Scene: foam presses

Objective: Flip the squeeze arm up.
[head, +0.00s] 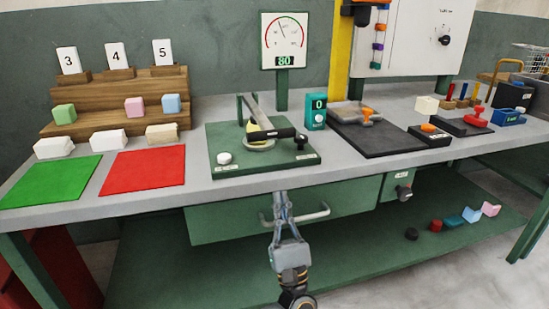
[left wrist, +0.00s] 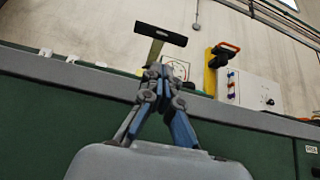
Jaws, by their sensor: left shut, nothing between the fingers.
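The squeeze arm (head: 262,112) is a grey bar on the green press base (head: 232,171). It slopes down toward the front from an upright bracket at the back. Its black crosswise handle (head: 270,134) is low over the round plate (head: 260,145), with a pale yellow piece partly hidden beneath. The handle also shows in the left wrist view (left wrist: 160,35), above my fingertips. My left gripper (head: 281,196) is shut and empty, in front of the bench edge and below the handle, apart from it. It shows in the left wrist view (left wrist: 158,72). My right gripper is out of view.
A drawer handle (head: 318,215) is close behind my left gripper. A white knob (head: 224,158) is on the base's front left. A teal counter (head: 316,113) and dark tray (head: 385,140) stand right; red (head: 143,168) and green (head: 52,181) mats lie left.

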